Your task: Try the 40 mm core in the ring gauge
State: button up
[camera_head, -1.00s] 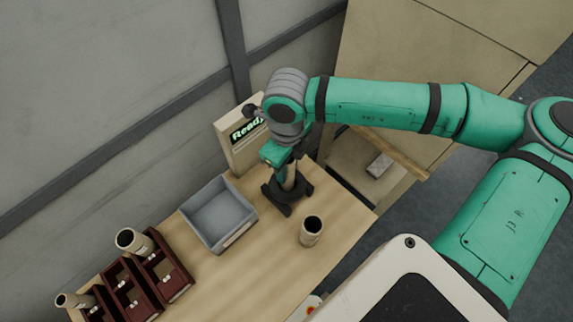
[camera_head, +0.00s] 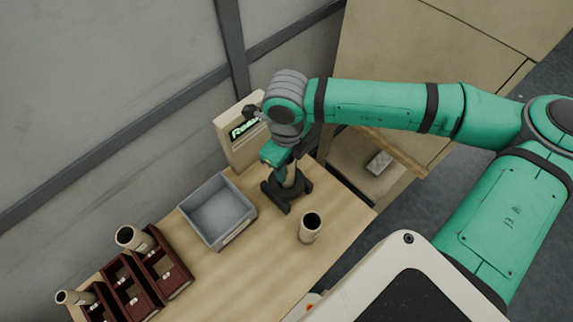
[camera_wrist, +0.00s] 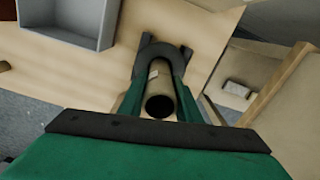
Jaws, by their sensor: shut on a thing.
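My gripper (camera_wrist: 160,84) is shut on a tan cardboard core (camera_wrist: 160,104), one finger on each side, with the core's open dark end facing the wrist camera. In the head view my gripper (camera_head: 284,165) points down at the dark ring gauge (camera_head: 276,196) on the table, and the core (camera_head: 290,176) shows just above or within it. In the wrist view the gauge's dark ring (camera_wrist: 160,48) curves around the core's far end. I cannot tell whether that end is inside the ring or only over it.
A grey bin (camera_head: 219,213) stands left of the gauge. Another core (camera_head: 310,228) stands upright in front. Dark red racks (camera_head: 130,288) hold cores at the table's left end. A display panel (camera_head: 240,135) stands behind the gauge. Bare table (camera_head: 262,258) lies in front of the bin.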

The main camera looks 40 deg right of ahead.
jog(key=shift+w+f, duration=0.15)
jog(key=shift+f, duration=0.2)
dwell(0.4)
jog(key=shift+f, duration=0.1)
jog(key=shift+a+f, duration=0.1)
jog(key=shift+f, duration=0.15)
dwell(0.6)
jog(key=shift+f, duration=0.45)
dwell(1.0)
dwell(0.6)
jog(key=o, duration=1.1)
